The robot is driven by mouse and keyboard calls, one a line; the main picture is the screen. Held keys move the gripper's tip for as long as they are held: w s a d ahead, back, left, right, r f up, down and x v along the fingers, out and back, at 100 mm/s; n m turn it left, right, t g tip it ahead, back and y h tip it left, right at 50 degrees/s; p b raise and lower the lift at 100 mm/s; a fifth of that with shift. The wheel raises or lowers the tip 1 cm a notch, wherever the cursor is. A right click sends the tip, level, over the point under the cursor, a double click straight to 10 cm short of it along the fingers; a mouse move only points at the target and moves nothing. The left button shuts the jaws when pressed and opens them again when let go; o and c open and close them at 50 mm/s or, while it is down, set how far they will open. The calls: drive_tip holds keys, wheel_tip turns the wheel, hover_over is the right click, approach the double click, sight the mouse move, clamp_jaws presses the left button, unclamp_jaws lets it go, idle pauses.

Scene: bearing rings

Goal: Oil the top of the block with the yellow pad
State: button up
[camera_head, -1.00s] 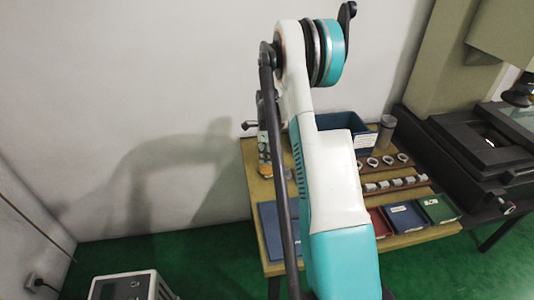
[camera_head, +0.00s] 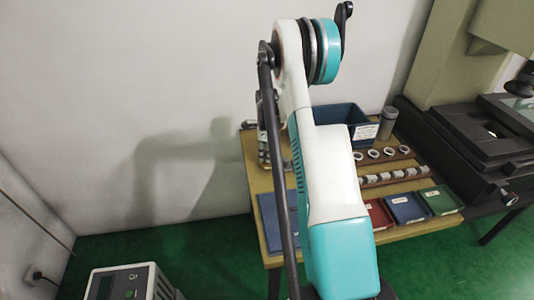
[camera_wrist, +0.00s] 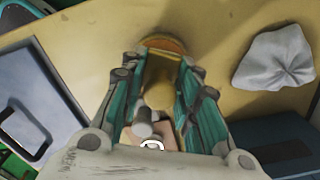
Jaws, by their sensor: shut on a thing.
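In the wrist view my gripper (camera_wrist: 165,70) is shut on a yellow-tan pad tool (camera_wrist: 160,88), whose rounded orange-brown end (camera_wrist: 165,44) shows between the fingertips. A grey cylinder and a pale ring sit closer to the palm; I cannot tell what they belong to. In the head view my gripper (camera_head: 264,140) is mostly hidden behind my arm, over the table's left back part. Several small grey-white blocks (camera_head: 397,173) stand in a row on a wooden rail in the head view. I cannot tell which block the task means.
The wooden table (camera_head: 258,180) also holds bearing rings (camera_head: 373,154), a dark blue bin (camera_head: 345,115), a grey canister (camera_head: 388,123), and red (camera_head: 378,213), blue (camera_head: 405,208) and green (camera_head: 440,200) trays. A white cloth (camera_wrist: 275,58) lies right of my gripper in the wrist view. A dark machine stands right.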

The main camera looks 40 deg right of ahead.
drive_tip(key=shift+f+b, duration=0.5)
drive_tip(key=shift+f, duration=0.1)
idle(1.9)
drive_tip(key=shift+r, duration=0.1)
drive_tip(key=shift+r+p, duration=1.7)
drive_tip(key=shift+r, duration=1.75)
